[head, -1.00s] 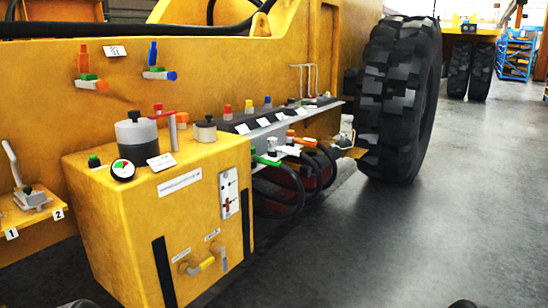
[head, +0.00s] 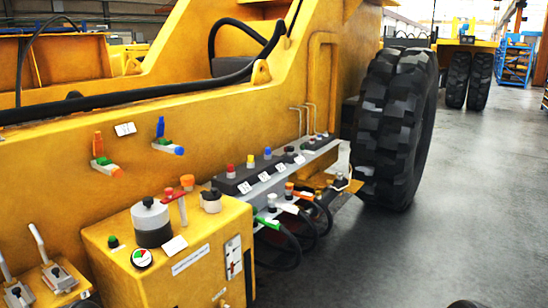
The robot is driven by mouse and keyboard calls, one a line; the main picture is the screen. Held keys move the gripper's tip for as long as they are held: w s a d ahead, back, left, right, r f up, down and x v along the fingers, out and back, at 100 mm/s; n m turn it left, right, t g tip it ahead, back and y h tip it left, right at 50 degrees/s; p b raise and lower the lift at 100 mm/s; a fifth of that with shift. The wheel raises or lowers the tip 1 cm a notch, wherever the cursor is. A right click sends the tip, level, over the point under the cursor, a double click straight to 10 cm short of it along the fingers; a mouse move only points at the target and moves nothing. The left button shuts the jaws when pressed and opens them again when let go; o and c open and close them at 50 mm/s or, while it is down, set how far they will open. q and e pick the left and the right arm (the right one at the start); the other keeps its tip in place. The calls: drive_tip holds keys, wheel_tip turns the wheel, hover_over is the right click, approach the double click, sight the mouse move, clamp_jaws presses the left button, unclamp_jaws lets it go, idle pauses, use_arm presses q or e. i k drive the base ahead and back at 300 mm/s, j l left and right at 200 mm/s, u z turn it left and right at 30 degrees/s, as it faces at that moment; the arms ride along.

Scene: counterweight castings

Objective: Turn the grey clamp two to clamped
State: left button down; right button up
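The grey clamp two (head: 58,278) sits on a yellow ledge at the lower left. Its pale lever (head: 38,243) stands up, leaning to the left. A second grey clamp (head: 16,294) with a similar raised lever stands to its left, cut by the bottom edge. The number tags are not readable now; a small pale tag shows at the ledge's edge beside clamp two. Neither gripper can be made out. Dark rounded shapes at the bottom edge may be parts of my arms.
A yellow box (head: 118,268) with a grey-lidded canister (head: 151,221) and a gauge (head: 142,258) stands right of the clamps. Orange and blue valve handles are on the yellow wall above. A connector panel, hoses and a big tyre (head: 395,130) lie further right. The floor (head: 470,200) at right is clear.

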sight(66, 284)
drive_tip(key=u, duration=1.4)
